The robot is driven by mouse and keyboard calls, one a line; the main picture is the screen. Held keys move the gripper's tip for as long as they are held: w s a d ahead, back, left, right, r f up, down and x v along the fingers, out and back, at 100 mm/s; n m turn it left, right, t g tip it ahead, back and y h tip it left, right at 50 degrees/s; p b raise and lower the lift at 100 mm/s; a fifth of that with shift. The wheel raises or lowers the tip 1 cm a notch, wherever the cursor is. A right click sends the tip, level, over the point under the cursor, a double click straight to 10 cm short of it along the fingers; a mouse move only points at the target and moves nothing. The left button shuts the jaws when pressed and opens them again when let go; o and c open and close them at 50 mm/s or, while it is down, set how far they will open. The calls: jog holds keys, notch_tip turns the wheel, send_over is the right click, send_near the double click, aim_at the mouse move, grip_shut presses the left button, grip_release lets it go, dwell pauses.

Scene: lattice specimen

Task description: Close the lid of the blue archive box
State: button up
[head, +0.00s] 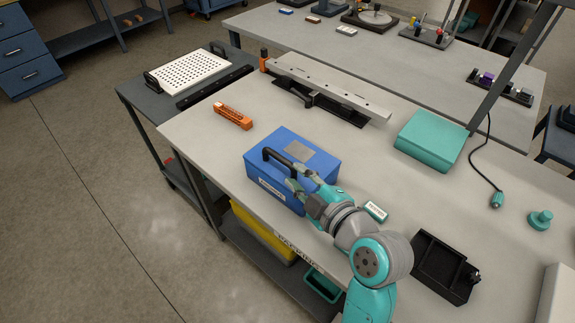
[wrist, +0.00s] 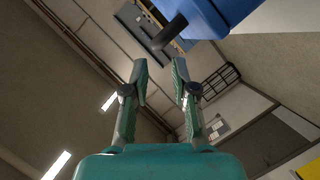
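The blue archive box (head: 318,168) stands on the near part of the grey workbench, with a white label on its front side. Its lid lies flat on top in the head view, with a grey plate (head: 299,151) and a black handle (head: 279,160); no inside shows. I cannot tell whether it is fully shut. My gripper (head: 296,181) is at the box's near front edge, by the handle's near end. In the wrist view my gripper (wrist: 159,78) is open, with nothing between its fingers. Part of the blue box (wrist: 210,15) and a dark bar, probably the handle (wrist: 171,32), show beyond the fingertips.
An orange tool (head: 233,117) lies left of the box and a small white-and-teal block (head: 376,211) to its right. A teal case (head: 430,139) and a black tray (head: 440,268) are further right. A long metal fixture (head: 325,88) lies behind.

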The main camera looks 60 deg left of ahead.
jog(key=shift+v, duration=1.25)
